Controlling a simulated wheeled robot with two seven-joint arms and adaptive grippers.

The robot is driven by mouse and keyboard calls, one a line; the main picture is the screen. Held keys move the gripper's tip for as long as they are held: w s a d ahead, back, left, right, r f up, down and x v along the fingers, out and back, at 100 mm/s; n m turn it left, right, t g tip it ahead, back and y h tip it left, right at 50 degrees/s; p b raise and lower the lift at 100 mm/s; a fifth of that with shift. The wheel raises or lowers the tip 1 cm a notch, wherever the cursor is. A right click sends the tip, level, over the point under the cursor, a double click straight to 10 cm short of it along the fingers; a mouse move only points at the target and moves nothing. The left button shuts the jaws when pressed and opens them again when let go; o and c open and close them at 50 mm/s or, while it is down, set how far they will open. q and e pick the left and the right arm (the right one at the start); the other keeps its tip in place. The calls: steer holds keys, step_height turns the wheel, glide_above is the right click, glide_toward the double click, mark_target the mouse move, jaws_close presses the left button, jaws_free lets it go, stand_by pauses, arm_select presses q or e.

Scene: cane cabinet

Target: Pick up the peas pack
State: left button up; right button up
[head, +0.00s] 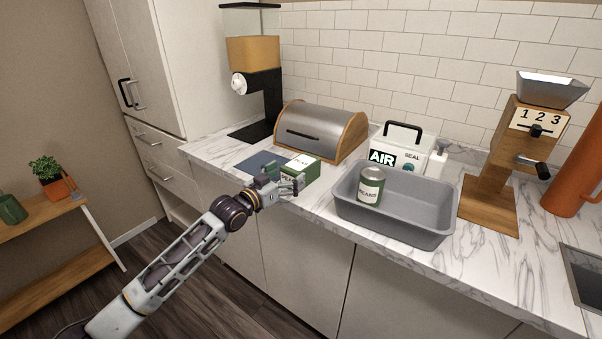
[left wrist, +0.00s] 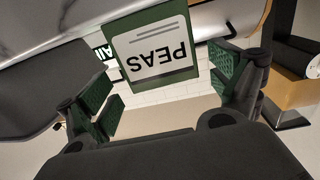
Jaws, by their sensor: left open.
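The peas pack (head: 304,164) is a green box with a white label, on the marble counter in front of the bread box. In the left wrist view its labelled face (left wrist: 152,55) reads PEAS upside down. My left gripper (head: 284,184) is at the near side of the pack in the head view. In the left wrist view my left gripper (left wrist: 168,88) is open, with its green-padded fingers spread to either side of the pack. I cannot tell whether a finger touches it. My right gripper is not in view.
A grey bin (head: 398,222) with a beans can (head: 370,186) stands right of the pack. A bread box (head: 318,130) is behind it, and a blue mat (head: 258,162) lies to its left. A white AIR SEAL machine (head: 402,150) and a wooden grinder (head: 492,180) stand farther right.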

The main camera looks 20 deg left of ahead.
mark_target(297, 164)
arm_select(q)
steer(key=shift+w, duration=0.15)
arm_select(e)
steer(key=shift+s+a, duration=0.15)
arm_select(q)
steer(key=shift+w+d, duration=0.1)
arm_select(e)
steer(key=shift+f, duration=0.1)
arm_select(q)
steer(key=shift+w+d+r, duration=0.1)
steer(key=shift+w+r, duration=0.05)
steer(key=shift+w, duration=0.3)
steer(key=shift+w+d+r, duration=0.1)
steer(key=shift+w+d, duration=0.05)
steer(key=shift+w, duration=0.3)
steer(key=shift+w+d+r, duration=0.1)
steer(key=shift+w, duration=0.3)
steer(key=shift+x, duration=1.1)
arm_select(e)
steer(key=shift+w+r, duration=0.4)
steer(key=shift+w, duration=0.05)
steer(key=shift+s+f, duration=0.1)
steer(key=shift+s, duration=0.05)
arm_select(q)
steer(key=shift+c, duration=0.4)
steer(key=c, duration=1.3)
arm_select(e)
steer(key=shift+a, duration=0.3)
arm_select(q)
steer(key=shift+r, duration=0.1)
